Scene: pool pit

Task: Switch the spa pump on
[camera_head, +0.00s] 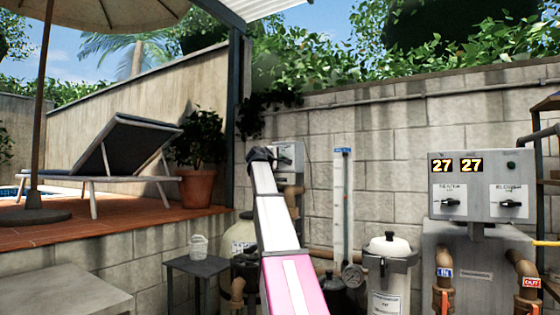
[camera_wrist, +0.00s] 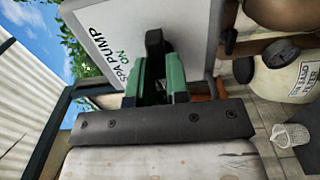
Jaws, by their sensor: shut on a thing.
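The spa pump switch box is a pale box on the block wall (camera_head: 288,152), partly hidden behind my arm in the head view. In the wrist view its face (camera_wrist: 110,28) fills the upper middle, turned on its side, with the words "SPA PUMP" and "ON". A black switch handle (camera_wrist: 154,40) stands out from this face. My gripper (camera_wrist: 160,70) has green fingers closed around the handle. In the head view my gripper (camera_head: 262,154) is a small dark shape at the box's left edge. The handle's exact setting is hard to tell.
A grey panel (camera_head: 475,170) with two "27" displays and two black knobs stands at right. Below the box are a sand filter (camera_head: 243,238), which also shows in the wrist view (camera_wrist: 292,72), pipes, a white canister (camera_head: 388,262) and a small table (camera_head: 197,265) with a white basket.

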